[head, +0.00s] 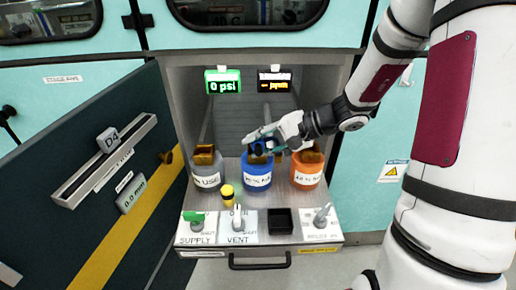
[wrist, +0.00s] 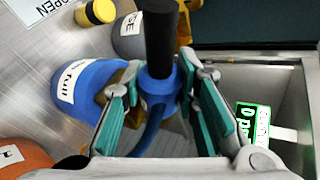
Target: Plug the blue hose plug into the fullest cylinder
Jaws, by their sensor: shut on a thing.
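My gripper (head: 262,147) is shut on the blue hose plug (wrist: 160,88), which has a black end and sits between the teal finger pads in the wrist view. Part of the plug also shows at the gripper in the head view. The gripper is over the blue cylinder (head: 257,181), whose label ends in "full", its first digits too small to read surely. The blue cylinder also shows left of the plug in the wrist view (wrist: 87,75). An orange cylinder (head: 306,178), labelled about 40 % full, stands right. A grey cylinder (head: 207,184), labelled "USE", stands left. The plug appears apart from the cylinders.
The cylinders stand in an open metal drawer bay. In front are a yellow-capped part (head: 227,191), a supply valve (head: 194,216), a vent valve (head: 238,217), a black square socket (head: 281,221) and another lever (head: 322,214). A green display (head: 224,82) reads 0 psi. An open dark door (head: 110,180) is left.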

